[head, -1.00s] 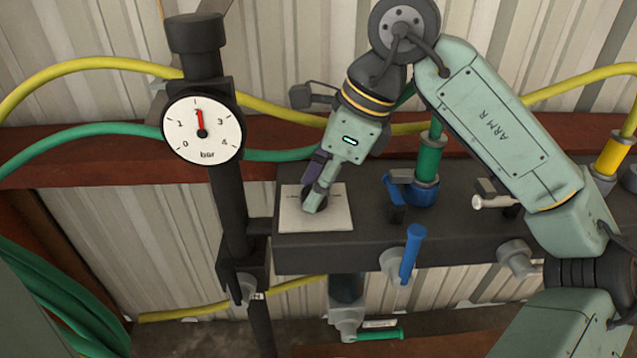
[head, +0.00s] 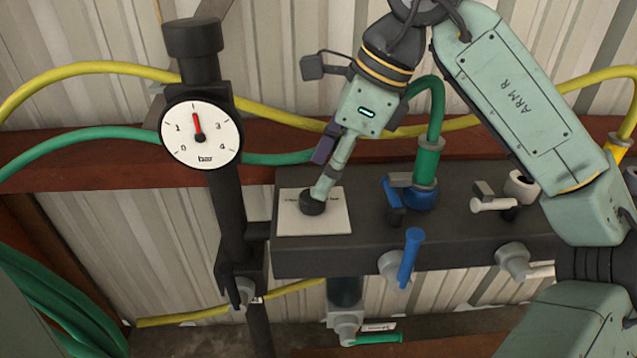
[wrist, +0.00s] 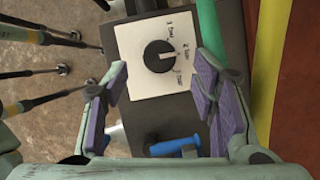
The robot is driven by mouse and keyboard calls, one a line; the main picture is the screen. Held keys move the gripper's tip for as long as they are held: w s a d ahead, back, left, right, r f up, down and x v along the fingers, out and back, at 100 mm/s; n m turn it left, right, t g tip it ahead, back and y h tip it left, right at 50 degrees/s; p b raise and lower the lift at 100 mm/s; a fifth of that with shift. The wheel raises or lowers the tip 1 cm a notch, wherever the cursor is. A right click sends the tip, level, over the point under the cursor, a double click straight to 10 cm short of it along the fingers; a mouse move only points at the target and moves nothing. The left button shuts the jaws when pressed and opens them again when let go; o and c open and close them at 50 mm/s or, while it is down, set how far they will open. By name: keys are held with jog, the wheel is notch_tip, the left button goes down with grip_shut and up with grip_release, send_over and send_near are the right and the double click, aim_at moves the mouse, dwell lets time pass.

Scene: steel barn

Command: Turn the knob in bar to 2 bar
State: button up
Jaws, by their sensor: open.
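The black round knob (head: 311,204) sits on a white plate (head: 328,222) on the dark manifold. In the wrist view the knob (wrist: 159,56) has a white mark that points right, towards the "2 bar" print, with 1 bar above and 3 bar below. The round gauge marked bar (head: 204,150) has its red needle nearly straight up, between 1 and 3. My gripper (head: 322,188) is over the plate; the head view hides whether it touches the knob. In the wrist view my gripper's fingers (wrist: 165,92) are wide apart, with nothing between their tips.
A blue lever (head: 410,257), a blue valve with a green hose (head: 428,165) and a white-handled valve (head: 495,204) are right of the plate. The black gauge post (head: 229,200) stands left of it. Yellow hose (head: 90,66) runs along the wall.

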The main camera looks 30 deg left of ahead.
jog(key=v, duration=0.7)
jog(key=shift+r, duration=0.3)
jog(key=shift+d, duration=0.1)
